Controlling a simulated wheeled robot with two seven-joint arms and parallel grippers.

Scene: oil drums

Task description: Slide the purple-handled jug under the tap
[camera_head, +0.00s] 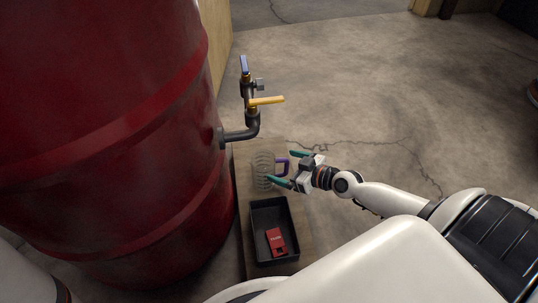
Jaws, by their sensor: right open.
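The clear ribbed jug (263,171) stands upright on a narrow wooden surface in front of the red drum. Its purple handle (282,167) points right, toward my right gripper. The tap (250,118) sticks out from the drum on a dark pipe, with a yellow lever and a blue lever; the jug stands near it, a little lower in the picture. My right gripper (288,168) is open, its two green fingertips on either side of the purple handle. I cannot tell whether they touch it. My left gripper is not in view.
The large red drum (110,130) fills the left side. A black tray (258,256) with a red item (276,241) in it sits on the wooden surface (304,240), nearer to me than the jug.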

